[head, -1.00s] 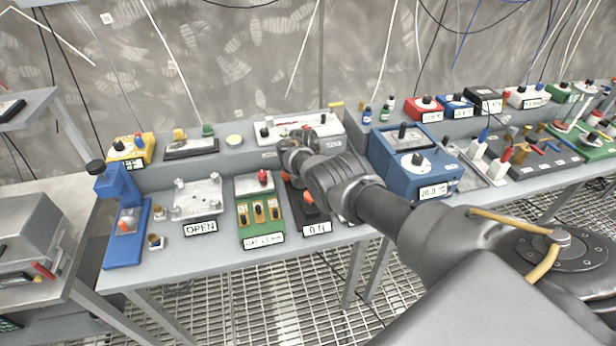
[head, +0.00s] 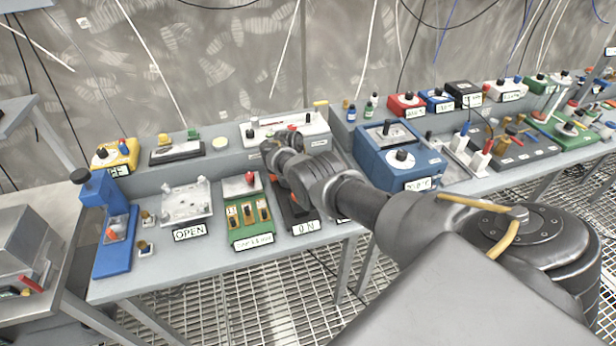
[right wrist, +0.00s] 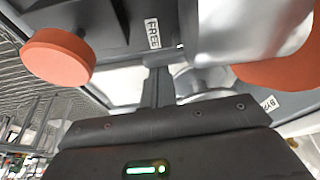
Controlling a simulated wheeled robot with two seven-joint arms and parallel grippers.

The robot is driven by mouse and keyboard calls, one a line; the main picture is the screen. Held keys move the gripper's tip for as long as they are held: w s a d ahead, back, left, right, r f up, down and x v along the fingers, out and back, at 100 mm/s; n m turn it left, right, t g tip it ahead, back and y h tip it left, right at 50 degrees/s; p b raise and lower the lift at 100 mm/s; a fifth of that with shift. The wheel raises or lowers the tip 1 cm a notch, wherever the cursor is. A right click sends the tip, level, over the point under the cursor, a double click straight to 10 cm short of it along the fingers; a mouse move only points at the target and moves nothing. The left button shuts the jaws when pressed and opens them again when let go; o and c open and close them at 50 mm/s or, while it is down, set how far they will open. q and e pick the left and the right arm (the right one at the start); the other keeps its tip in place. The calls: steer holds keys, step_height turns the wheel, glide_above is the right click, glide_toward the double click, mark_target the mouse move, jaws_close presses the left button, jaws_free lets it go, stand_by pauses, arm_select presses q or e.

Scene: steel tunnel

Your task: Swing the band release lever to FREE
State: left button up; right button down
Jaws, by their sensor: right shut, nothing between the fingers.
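The label reading FREE (right wrist: 152,33) is on a dark grey housing (right wrist: 112,22) in the right wrist view. A round orange knob (right wrist: 58,55) is left of the label, and a second orange part (right wrist: 280,70) is cut off at the right. I cannot tell for certain which belongs to the band release lever. My right gripper (right wrist: 157,85) is shut and empty, its narrow dark fingers pointing toward the housing below the label. In the head view my right arm hides the gripper and much of the black unit marked 0 N (head: 306,228). My left gripper is out of view.
A green switch panel (head: 250,228) and a plate marked OPEN (head: 187,206) are left of the black unit. A blue box (head: 400,160) stands to its right, and a white panel (head: 285,131) behind it. The bench (head: 160,278) is crowded, with bare strips along its front.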

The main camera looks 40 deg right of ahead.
steer(key=d, duration=0.2)
steer(key=s+d, duration=0.1)
steer(key=d, duration=0.1)
steer(key=shift+s+d, duration=0.1)
steer(key=shift+s, duration=0.1)
steer(key=p+v, duration=0.1)
steer(key=v, duration=0.9)
steer(key=shift+a+p, duration=0.2)
steer(key=shift+p, duration=0.2)
steer(key=shift+w+a, duration=0.1)
